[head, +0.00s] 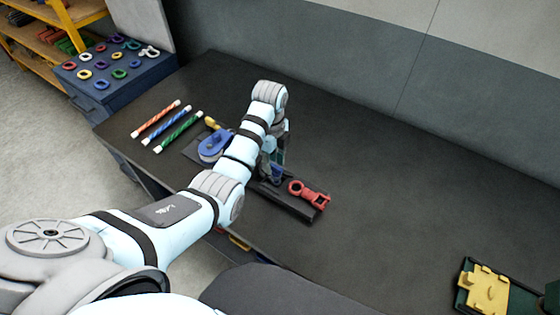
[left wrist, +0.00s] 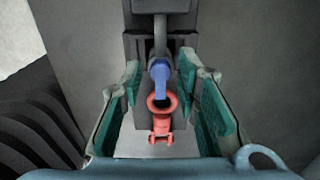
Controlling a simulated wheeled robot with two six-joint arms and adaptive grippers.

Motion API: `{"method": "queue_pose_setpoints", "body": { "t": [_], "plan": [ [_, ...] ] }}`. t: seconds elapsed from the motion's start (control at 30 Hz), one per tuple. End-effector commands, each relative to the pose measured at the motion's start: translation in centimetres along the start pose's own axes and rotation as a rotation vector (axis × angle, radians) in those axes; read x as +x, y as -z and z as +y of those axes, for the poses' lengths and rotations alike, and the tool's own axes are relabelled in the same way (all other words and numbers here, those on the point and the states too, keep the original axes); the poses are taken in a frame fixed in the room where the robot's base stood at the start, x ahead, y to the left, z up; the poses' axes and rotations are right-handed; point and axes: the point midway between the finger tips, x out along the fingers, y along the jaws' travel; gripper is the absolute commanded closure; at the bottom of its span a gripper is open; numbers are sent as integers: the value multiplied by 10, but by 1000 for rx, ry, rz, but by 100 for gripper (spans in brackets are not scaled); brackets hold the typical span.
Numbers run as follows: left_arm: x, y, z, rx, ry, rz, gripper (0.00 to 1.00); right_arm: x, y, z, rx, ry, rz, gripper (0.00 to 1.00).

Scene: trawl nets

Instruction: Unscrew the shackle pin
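My left gripper (head: 273,170) is over a dark fixture at the front of the bench, partly hidden by my own wrist. In the left wrist view my left gripper (left wrist: 168,78) is open, its green-lined fingers spread to either side of a blue metal piece (left wrist: 159,72). The blue piece (head: 276,177) looks like the shackle and adjoins a red fitting (head: 312,195) with a ring and a forked end. The red fitting (left wrist: 162,126) also lies between the fingers, with no visible contact. I cannot make out the pin itself. My right gripper is out of view.
Striped red, blue and green rods (head: 168,126) lie further left. A dark blue cabinet (head: 125,88) holds coloured rings. A yellow part (head: 485,290) sits in a green tray at right. The bench's middle is clear.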

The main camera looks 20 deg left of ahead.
Motion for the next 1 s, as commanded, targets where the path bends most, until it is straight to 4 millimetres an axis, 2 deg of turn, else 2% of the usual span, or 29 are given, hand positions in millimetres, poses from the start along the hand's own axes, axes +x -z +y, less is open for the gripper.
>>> {"method": "queue_pose_setpoints", "body": {
  "t": [0.37, 0.57, 1.0],
  "plan": [
    [6, 0, 0, -1, 0, 0, 71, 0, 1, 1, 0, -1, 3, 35],
    [6, 0, 0, -1, 0, 0, 100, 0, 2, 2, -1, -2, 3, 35],
    [6, 0, 0, -38, 0, 0, 100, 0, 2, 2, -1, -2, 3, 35]
  ]
}}
